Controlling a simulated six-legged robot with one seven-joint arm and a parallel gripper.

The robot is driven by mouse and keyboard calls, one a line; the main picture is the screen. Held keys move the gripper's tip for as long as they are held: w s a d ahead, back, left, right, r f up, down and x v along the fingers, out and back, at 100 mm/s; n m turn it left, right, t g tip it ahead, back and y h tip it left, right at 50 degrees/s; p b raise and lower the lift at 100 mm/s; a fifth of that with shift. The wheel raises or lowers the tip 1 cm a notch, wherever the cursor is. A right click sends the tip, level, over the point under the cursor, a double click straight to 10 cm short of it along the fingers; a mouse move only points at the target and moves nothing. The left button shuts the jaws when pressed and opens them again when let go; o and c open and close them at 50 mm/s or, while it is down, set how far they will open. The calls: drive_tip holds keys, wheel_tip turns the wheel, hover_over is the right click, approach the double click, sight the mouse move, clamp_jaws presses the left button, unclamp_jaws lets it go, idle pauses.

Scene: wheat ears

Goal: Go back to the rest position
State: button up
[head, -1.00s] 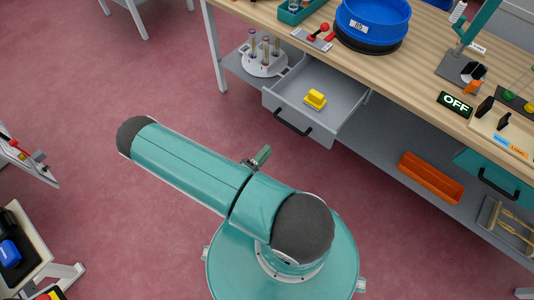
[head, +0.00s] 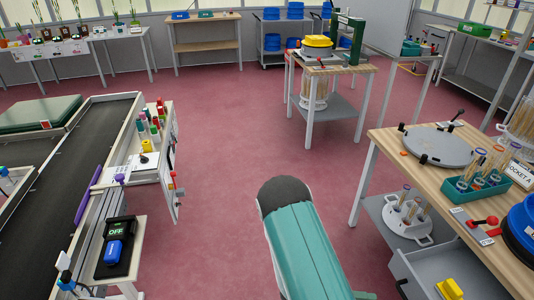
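My teal arm with a dark rounded joint (head: 286,190) rises from the bottom middle of the head view. My gripper is not visible in this view, so its state and anything in it are hidden. No part of the arm shown touches the furniture around it.
A wooden workbench (head: 385,147) stands at the right, with an open grey drawer (head: 420,262) holding a yellow object (head: 449,289). A conveyor (head: 50,170) runs along the left. A small table (head: 345,70) stands farther back. The red floor (head: 225,130) between them is clear.

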drive_tip(key=s+a+r+n+t+y, duration=0.1)
drive_tip(key=a+r+t+y, duration=0.2)
drive_tip(key=r, duration=0.9)
drive_tip(key=s+a+r+t+y, duration=0.2)
drive_tip(key=a+r+y, duration=0.5)
drive_tip(key=r, duration=0.5)
drive_tip(key=s+a+r+n+t+y, duration=0.1)
drive_tip(key=a+r+t+y, duration=0.3)
drive_tip(key=r, duration=0.7)
drive_tip(key=a+y, duration=0.2)
drive_tip(key=y, duration=0.1)
drive_tip(key=shift+s+r+n+t+y, duration=0.15)
drive_tip(key=shift+r+n+t+y, duration=0.15)
drive_tip(key=shift+r, duration=0.1)
